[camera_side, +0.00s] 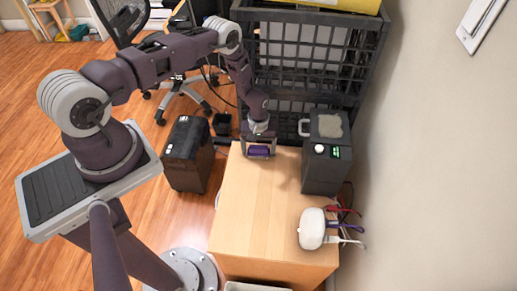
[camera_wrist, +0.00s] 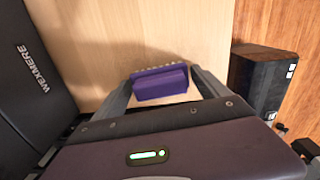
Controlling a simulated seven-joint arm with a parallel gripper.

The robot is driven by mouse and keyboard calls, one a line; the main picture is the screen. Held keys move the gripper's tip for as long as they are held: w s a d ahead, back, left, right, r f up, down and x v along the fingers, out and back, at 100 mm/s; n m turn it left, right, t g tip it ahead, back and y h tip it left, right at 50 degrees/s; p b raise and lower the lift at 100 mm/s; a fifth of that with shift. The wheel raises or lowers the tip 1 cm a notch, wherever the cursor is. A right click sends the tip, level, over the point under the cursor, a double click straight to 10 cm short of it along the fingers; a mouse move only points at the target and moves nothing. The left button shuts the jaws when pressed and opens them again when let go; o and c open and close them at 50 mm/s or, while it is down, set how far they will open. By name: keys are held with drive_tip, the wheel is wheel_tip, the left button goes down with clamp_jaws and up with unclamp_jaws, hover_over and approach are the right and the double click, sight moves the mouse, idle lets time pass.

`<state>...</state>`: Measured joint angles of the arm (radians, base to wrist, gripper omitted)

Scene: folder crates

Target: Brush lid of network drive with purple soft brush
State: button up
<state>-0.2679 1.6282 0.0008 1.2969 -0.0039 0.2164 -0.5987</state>
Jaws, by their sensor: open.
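The purple brush (camera_side: 259,151) lies on the wooden table near its far left corner. In the wrist view the brush (camera_wrist: 160,82) shows a purple block with pale bristles along its far edge. My gripper (camera_side: 261,147) is open and down at the brush, with one finger on each side of it; I cannot tell whether either finger touches it. A dark box with a green display (camera_side: 325,170), apparently the network drive, stands to the right of the brush. Its lid (camera_side: 329,125) bears a rough grey patch. The dark box marked WEXMERE (camera_wrist: 35,70) fills the wrist view's left edge.
A white rounded device (camera_side: 312,228) with coloured cables sits at the table's near right. A black crate rack (camera_side: 375,55) stands behind the table. A black box (camera_side: 187,150) stands on the floor at left. The tabletop's (camera_side: 255,215) middle is clear.

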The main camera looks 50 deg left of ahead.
sight(259, 147)
drive_tip(key=shift+r, duration=0.1)
drive_tip(key=shift+r, duration=0.5)
drive_tip(key=c, duration=1.2)
drive_tip(key=shift+r, duration=3.05)
